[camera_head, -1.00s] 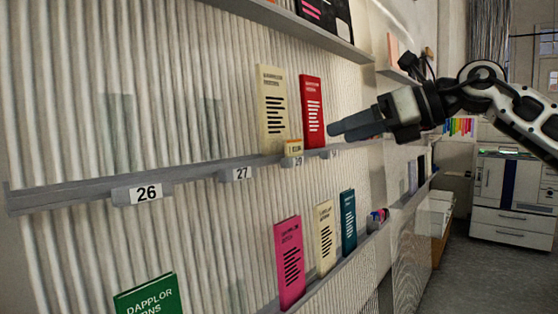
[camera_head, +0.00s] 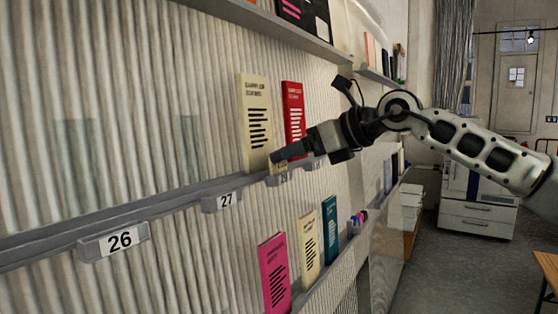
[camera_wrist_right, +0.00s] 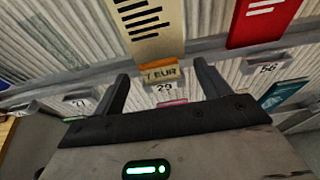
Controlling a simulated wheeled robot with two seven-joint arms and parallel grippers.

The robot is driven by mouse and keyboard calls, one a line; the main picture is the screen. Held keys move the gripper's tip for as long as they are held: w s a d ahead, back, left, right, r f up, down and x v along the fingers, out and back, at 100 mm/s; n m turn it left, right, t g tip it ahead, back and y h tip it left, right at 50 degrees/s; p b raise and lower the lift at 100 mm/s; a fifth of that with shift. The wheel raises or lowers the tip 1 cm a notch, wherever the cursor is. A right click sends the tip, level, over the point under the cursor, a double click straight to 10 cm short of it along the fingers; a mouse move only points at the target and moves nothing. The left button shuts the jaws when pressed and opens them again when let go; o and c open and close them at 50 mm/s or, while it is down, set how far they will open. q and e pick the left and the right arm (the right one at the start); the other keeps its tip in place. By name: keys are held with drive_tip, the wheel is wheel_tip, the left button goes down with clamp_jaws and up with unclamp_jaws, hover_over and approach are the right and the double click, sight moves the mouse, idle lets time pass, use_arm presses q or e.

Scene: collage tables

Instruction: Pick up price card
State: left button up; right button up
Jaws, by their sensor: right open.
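The price card (camera_wrist_right: 161,72) is a small tan card reading "7 EUR", standing on the shelf edge in front of a cream booklet (camera_wrist_right: 150,28) and above the label 29 (camera_wrist_right: 165,90). In the head view the card (camera_head: 278,167) is partly hidden by my right gripper (camera_head: 276,156). My right gripper also shows in the right wrist view (camera_wrist_right: 163,82), open, with one finger on each side of the card's column. I cannot tell whether a finger touches the card. My left gripper is not in view.
A red booklet (camera_head: 293,112) stands right of the cream one on the upper shelf (camera_head: 160,206). Labels 26 (camera_head: 122,239) and 27 (camera_head: 224,200) hang on its edge. Pink (camera_head: 274,272), cream (camera_head: 308,246) and teal (camera_head: 330,230) booklets stand on a lower shelf.

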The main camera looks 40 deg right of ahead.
sight(279, 168)
drive_tip(key=p+x, duration=0.3)
drive_tip(key=shift+w+a+r+p, duration=0.1)
drive_tip(key=shift+w+a+p, duration=0.1)
drive_tip(key=shift+p, duration=0.2)
drive_tip(key=shift+w+f+p, duration=0.3)
drive_tip(key=shift+w+f, duration=0.05)
drive_tip(key=shift+f, duration=0.1)
drive_tip(key=c, duration=1)
